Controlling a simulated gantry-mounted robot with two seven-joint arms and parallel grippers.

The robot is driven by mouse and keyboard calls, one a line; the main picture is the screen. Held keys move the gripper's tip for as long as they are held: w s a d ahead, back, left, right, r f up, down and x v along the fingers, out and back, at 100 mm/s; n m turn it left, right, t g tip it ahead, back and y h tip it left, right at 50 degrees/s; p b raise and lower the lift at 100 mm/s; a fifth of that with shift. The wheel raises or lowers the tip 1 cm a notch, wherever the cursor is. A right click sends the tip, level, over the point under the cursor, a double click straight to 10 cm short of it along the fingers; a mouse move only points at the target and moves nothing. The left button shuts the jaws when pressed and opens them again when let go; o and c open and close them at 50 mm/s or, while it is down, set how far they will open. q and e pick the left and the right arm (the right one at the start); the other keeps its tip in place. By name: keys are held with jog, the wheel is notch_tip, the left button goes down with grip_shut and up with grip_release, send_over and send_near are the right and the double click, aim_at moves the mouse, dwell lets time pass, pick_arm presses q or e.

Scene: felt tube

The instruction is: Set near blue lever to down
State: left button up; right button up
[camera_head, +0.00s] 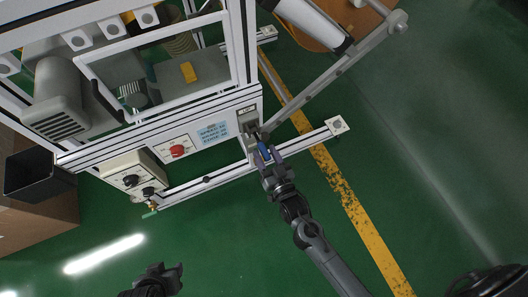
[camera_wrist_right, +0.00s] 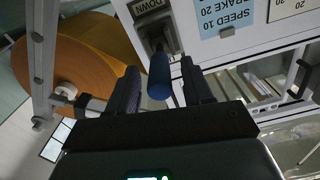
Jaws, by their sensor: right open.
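The blue lever (camera_wrist_right: 159,77) has a rounded blue grip on a dark stem. In the head view the blue lever (camera_head: 264,151) shows at the corner of the machine frame. My right gripper (camera_head: 266,157) is at the lever. In the right wrist view my right gripper (camera_wrist_right: 162,78) is open, with the blue grip between its two fingers and gaps visible on both sides. My left gripper (camera_head: 158,277) is dark, low in the head view, away from the machine; its jaw state is unclear.
A blue placard (camera_head: 213,131) and a red knob (camera_head: 178,150) are on the panel left of the lever. A control box (camera_head: 128,177) sits further left. A frame foot (camera_head: 337,125) extends right of my right gripper. An orange roll (camera_wrist_right: 70,65) is beyond the lever. Green floor below is clear.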

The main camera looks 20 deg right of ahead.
jog(key=shift+w, duration=0.95)
grip_shut()
